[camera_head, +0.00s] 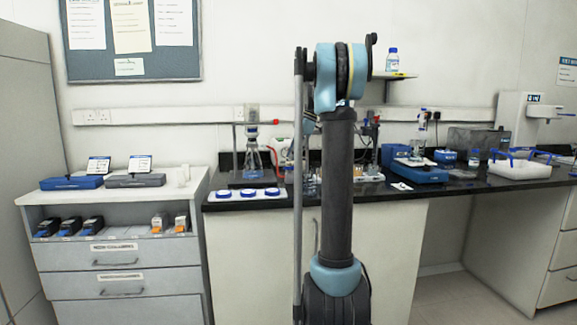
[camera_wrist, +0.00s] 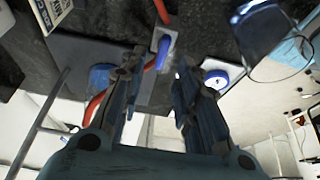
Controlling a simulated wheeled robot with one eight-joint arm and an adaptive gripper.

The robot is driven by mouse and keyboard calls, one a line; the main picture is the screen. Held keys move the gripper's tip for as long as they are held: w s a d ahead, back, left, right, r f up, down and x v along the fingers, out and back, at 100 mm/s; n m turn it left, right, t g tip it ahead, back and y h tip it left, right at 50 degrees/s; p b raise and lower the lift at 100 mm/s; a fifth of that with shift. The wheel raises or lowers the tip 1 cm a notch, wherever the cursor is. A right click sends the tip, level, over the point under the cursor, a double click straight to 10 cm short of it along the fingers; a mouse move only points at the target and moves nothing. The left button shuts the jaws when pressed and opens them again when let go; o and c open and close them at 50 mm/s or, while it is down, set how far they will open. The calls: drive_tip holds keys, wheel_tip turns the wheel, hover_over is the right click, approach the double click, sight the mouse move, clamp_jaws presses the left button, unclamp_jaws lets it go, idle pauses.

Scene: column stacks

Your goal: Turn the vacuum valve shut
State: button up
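In the wrist view, a small pale block with a blue lever (camera_wrist: 163,52), apparently the vacuum valve, sits on the dark worktop. A red hose (camera_wrist: 145,72) runs to it from the lower left and continues past its top. My gripper (camera_wrist: 159,60) is open, with its two fingers on either side of the lever in the picture. A gap shows on each side, and I cannot tell how far the fingertips are above it. In the head view my arm hides the gripper and the valve. Part of a red hose (camera_head: 276,146) shows left of the arm.
A filtration stand with flask (camera_head: 252,150) is at left on the black bench (camera_head: 400,195). Blue-rimmed round dishes (camera_head: 250,192) line its front edge. A blue-white lidded piece (camera_wrist: 217,79) is close to the right finger. Blue device (camera_head: 418,172) and white tray (camera_head: 518,170) stand right.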

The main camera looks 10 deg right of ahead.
sight(290, 169)
drive_tip(key=shift+x, duration=2.15)
drive_tip(key=shift+r, duration=0.1)
